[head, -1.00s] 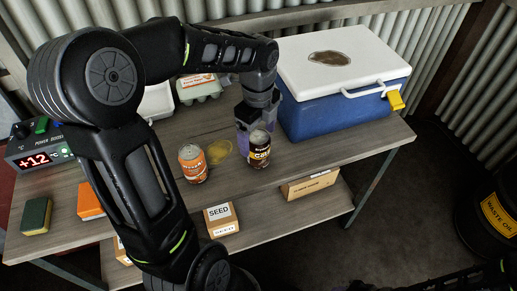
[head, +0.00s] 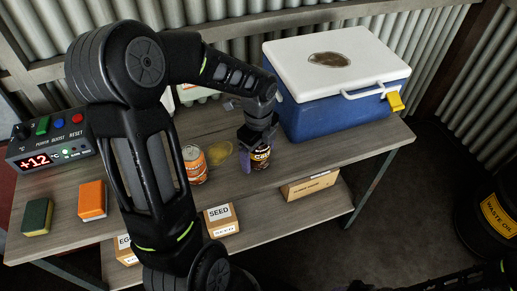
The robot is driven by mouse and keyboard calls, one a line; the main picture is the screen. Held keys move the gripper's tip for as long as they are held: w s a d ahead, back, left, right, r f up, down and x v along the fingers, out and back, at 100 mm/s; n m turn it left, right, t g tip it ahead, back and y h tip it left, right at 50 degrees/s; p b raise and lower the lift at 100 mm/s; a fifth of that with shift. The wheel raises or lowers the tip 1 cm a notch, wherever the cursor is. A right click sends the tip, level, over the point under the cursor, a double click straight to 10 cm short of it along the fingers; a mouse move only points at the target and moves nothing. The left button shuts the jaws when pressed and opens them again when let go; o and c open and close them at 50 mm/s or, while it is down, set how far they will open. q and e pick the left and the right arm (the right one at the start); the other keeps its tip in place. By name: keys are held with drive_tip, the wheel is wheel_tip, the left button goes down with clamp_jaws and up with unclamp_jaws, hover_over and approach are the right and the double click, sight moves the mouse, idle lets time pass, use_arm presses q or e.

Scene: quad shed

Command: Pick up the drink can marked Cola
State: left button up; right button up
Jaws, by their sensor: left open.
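A dark brown can (head: 262,158) with pale lettering that begins with "C" stands upright on the workbench (head: 300,160), near its front edge. The rest of its lettering is too small to read surely. My left gripper (head: 258,152) is open and points down over this can. One finger is at the can's left side, and the gripper hides the can's top. I cannot tell whether the finger touches it. An orange can (head: 194,164) stands upright to the left, a short gap away.
A blue cooler (head: 345,112) with a white lid stands behind and right. A yellowish stain (head: 222,155) marks the bench between the cans. A power box (head: 50,150), a green sponge (head: 37,216) and an orange block (head: 92,200) sit left. A SEED box (head: 221,219) is on the lower shelf.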

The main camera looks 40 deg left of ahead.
use_arm(q)
drive_tip(key=shift+c, duration=0.6)
clamp_jaws()
idle(0.8)
drive_tip(key=shift+r, duration=0.1)
wheel_tip(320, 180, up, 10)
drive_tip(key=shift+f, duration=0.1)
idle(0.8)
